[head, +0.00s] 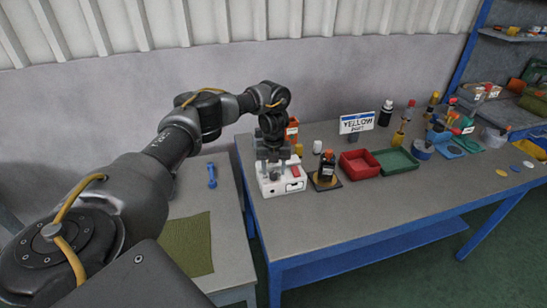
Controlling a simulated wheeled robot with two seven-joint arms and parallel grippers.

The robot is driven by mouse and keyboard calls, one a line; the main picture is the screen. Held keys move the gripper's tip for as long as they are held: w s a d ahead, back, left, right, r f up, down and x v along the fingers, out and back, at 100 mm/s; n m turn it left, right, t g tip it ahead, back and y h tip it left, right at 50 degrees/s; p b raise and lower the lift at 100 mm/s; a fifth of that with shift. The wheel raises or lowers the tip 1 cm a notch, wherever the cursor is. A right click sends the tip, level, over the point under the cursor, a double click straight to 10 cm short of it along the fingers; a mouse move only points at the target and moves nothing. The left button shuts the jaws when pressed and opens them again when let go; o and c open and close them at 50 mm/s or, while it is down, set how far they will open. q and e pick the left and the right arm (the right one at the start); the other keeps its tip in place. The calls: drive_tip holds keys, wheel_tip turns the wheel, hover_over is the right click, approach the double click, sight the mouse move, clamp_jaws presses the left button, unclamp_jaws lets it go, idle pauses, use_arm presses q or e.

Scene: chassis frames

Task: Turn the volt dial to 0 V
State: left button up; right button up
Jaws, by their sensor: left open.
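A white box (282,186) with red parts on it stands near the left end of the blue-framed table; I take it to be the unit with the volt dial. A small dark knob-like shape (275,175) on its top is mostly covered by my gripper, so its pointer and any scale cannot be read. My left gripper (274,166) is open and points down right over the box's top, its fingers around or close above the knob. I cannot tell whether they touch it. My right gripper is out of view.
The table's front is clear.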

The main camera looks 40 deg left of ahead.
sight(273, 173)
use_arm(q)
wheel_tip(273, 173, up, 9)
drive_tip(key=shift+p, duration=0.35)
drive_tip(key=shift+s, duration=0.1)
idle(0.4)
